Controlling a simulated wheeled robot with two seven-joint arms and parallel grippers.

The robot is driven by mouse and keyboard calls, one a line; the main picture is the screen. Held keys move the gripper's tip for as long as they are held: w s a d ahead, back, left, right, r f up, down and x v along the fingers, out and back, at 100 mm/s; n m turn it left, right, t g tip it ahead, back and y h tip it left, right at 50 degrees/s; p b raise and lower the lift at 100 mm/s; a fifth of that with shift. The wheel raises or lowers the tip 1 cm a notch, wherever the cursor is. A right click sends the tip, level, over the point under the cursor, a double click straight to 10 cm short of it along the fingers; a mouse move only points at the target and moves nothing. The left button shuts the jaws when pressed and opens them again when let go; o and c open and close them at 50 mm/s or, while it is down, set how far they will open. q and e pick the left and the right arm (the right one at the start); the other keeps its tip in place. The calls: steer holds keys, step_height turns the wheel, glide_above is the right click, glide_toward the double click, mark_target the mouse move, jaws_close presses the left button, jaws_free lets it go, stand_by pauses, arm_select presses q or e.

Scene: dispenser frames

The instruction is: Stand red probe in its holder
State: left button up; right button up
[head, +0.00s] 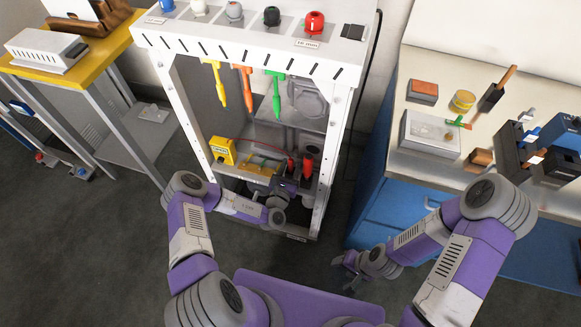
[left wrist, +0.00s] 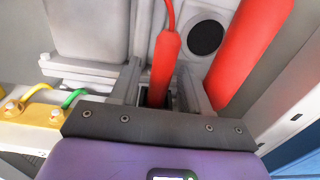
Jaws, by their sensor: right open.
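The red probe (left wrist: 165,68) is upright between the fingers of my left gripper (left wrist: 160,85), with its red lead leaving the top. My left gripper (head: 287,183) is inside the white frame and appears shut on the probe, though the contact is partly hidden. The probe also shows in the head view (head: 291,165). Its lower end goes into a dark gap between the fingers; I cannot tell whether that is the holder. My right gripper (head: 350,268) is open and empty, low beside the blue cabinet.
A thicker red cylinder (left wrist: 245,55) stands close to the probe's right. A yellow meter (head: 222,150) is on the shelf at left. Yellow, orange and green tools (head: 277,97) hang above. The white frame's right post (head: 332,150) and blue cabinet (head: 385,215) bound the right side.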

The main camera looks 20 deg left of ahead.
arm_select(q)
steer(key=shift+r, duration=0.15)
steer(key=shift+s, duration=0.3)
steer(key=s+p, duration=0.3)
steer(key=s, duration=0.8)
steer(key=shift+s+a, duration=0.2)
